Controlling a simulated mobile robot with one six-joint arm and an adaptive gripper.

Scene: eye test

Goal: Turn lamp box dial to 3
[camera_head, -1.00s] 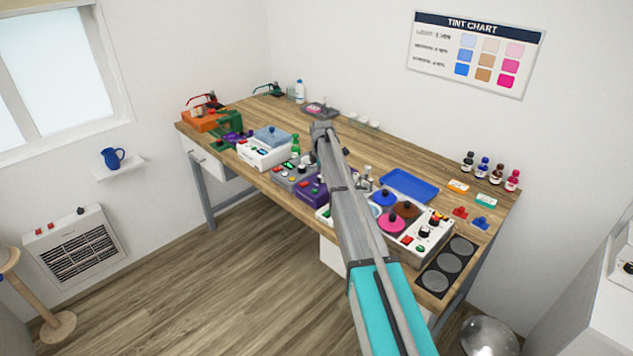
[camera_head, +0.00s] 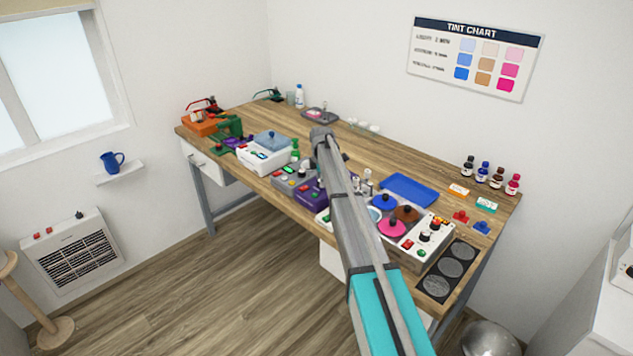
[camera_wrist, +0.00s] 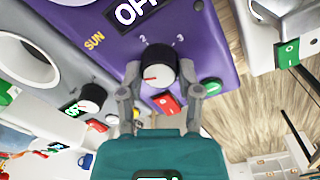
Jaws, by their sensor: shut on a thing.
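The lamp box is purple, with an OFF display and the word SUN on its face (camera_wrist: 209,58). It also shows beside my arm on the bench in the head view (camera_head: 308,196). Its white-topped dial (camera_wrist: 158,66) has a dark skirt and a red pointer mark aimed to the left. The marks 2 and 3 show above the dial. My gripper (camera_wrist: 160,84) has one finger on each side of the dial and is shut on it. In the head view my arm hides the gripper and the dial.
A red rocker switch (camera_wrist: 166,104) and a green button (camera_wrist: 211,86) sit close to the fingers. A grey box with a black knob (camera_wrist: 91,98) stands to the left, and a pale box with a green switch (camera_wrist: 288,53) to the right. The bench (camera_head: 365,150) is crowded.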

